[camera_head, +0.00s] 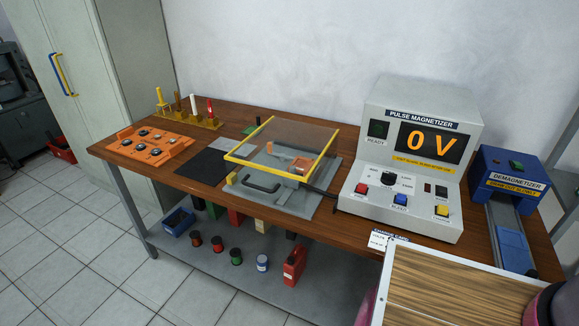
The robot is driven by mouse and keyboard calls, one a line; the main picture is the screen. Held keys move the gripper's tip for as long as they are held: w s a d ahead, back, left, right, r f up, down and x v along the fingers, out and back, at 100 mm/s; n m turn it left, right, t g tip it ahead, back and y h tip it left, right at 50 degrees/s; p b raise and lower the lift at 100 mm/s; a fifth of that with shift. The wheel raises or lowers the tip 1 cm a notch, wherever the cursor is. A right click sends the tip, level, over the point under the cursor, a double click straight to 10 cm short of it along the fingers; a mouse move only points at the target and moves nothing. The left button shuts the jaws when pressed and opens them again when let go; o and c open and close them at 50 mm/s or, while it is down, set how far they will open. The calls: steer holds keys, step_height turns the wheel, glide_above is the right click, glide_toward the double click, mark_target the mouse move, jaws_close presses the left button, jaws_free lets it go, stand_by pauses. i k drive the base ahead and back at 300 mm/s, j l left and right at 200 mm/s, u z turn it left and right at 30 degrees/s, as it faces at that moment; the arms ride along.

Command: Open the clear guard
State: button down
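The clear guard (285,138) is a see-through panel with a yellow frame, in the middle of the wooden bench. It lies over a grey fixture (302,202) and looks roughly flat. A dark curved handle (262,184) shows at its front, below the yellow front bar. An orange block (301,164) shows under the panel. I cannot tell whether the guard rests fully down on the fixture. My gripper is not in view.
The pulse magnetizer (412,160), reading 0 V, stands right of the guard. A blue demagnetizer (505,168) is farther right. A black mat (203,166) and an orange tray (150,146) lie left. A white-edged wood-grain panel (455,290) fills the lower right. Floor in front is clear.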

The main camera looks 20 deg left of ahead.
mark_target(227, 157)
steer(key=u, duration=1.6)
steer(key=l+u, duration=0.3)
steer(key=k+u, duration=0.15)
steer(key=u, duration=0.2)
